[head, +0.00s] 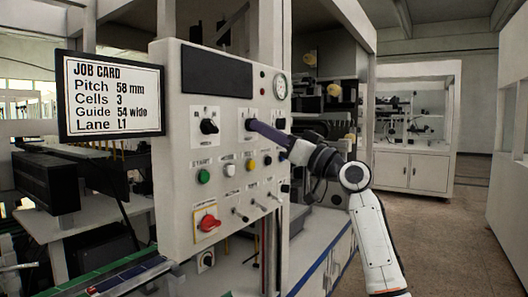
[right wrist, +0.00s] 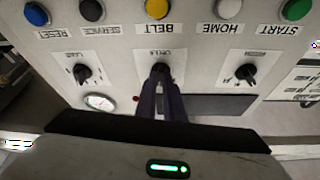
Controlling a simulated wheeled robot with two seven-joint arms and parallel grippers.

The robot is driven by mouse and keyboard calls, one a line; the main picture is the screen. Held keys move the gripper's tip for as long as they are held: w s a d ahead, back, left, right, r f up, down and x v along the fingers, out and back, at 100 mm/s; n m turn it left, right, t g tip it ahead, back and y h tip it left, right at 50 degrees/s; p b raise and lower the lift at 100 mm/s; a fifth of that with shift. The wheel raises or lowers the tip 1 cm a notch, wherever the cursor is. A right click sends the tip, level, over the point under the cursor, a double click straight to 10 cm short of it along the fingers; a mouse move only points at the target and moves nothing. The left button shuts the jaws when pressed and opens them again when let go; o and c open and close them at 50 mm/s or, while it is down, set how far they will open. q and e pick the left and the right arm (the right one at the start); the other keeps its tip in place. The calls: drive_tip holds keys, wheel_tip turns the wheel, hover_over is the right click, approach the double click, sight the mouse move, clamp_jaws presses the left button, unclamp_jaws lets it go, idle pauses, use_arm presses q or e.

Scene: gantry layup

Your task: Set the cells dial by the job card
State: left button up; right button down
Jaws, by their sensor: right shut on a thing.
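The job card (head: 112,95) hangs left of the panel and reads Pitch 58 mm, Cells 3, Guide 54 wide, Lane L1. The cells dial (right wrist: 161,69) is a black knob in the middle of the dial row. My right gripper (head: 251,124) reaches the panel from the right and is shut on this dial; its dark fingers also show in the right wrist view (right wrist: 160,84). The fingers cover much of the knob, and I cannot read its pointer setting. My left gripper is not in view.
The panel (head: 178,140) carries another dial (head: 209,126) to the left, a dark display (head: 216,72) and a gauge (head: 280,87). Below are a green start button (head: 204,176), a yellow button (head: 251,164), toggles and a red rotary switch (head: 207,222). Open floor lies at right.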

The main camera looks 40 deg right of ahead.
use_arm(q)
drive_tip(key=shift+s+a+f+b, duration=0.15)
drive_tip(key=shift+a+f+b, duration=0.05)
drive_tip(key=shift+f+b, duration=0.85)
use_arm(e)
drive_tip(key=shift+d+n+g+y, duration=0.1)
drive_tip(key=shift+n+g+y, duration=0.2)
drive_tip(key=shift+n+y, duration=0.85)
drive_tip(key=shift+n+h, duration=0.45)
drive_tip(key=c, duration=1.9)
unclamp_jaws()
drive_tip(key=shift+o, duration=0.2)
drive_tip(key=shift+f, duration=0.1)
use_arm(q)
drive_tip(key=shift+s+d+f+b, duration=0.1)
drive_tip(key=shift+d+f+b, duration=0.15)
drive_tip(key=shift+b, duration=0.85)
use_arm(e)
drive_tip(key=v, duration=1)
